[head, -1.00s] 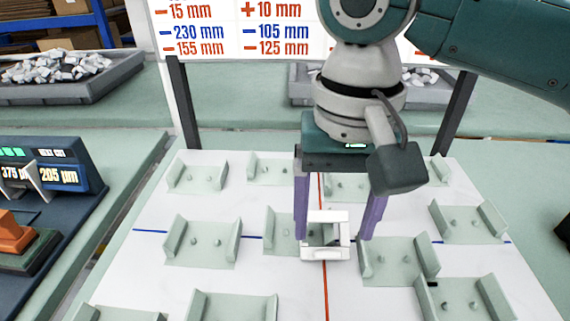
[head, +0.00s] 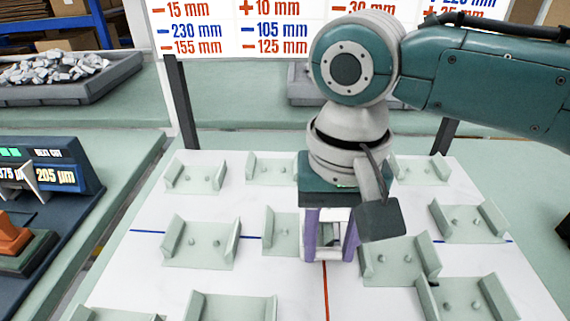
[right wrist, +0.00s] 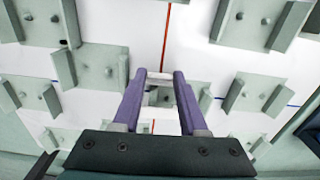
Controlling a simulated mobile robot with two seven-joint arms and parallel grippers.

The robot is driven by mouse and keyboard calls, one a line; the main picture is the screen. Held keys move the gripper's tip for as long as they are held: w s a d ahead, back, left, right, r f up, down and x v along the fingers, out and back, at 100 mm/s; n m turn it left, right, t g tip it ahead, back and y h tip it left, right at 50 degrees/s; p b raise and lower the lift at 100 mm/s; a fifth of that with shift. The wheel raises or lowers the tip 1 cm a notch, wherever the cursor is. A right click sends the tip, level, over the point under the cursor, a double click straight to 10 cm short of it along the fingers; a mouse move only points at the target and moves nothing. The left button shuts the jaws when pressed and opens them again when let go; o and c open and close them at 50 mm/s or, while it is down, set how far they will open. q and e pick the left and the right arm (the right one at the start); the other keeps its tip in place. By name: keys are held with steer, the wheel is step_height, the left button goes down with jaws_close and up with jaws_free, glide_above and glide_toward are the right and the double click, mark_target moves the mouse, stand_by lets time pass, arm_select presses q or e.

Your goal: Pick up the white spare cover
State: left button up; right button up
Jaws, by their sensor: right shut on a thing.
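The white spare cover (head: 329,254) is a small open rectangular frame near the crossing of the red and blue lines on the white board (head: 278,275). My right gripper (head: 331,255) is shut on it, with a purple finger at each side. In the right wrist view the cover (right wrist: 160,76) shows between the fingertips of my right gripper (right wrist: 160,78). I cannot tell whether the cover touches the board. My left gripper is not in view.
Several pale green brackets with pegs, such as one at left (head: 200,243) and one at right (head: 470,222), stand around the gripper. A dark display unit (head: 50,190) is at left. A grey tray of pale pieces (head: 70,85) stands at the back left.

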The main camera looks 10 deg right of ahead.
jaws_close()
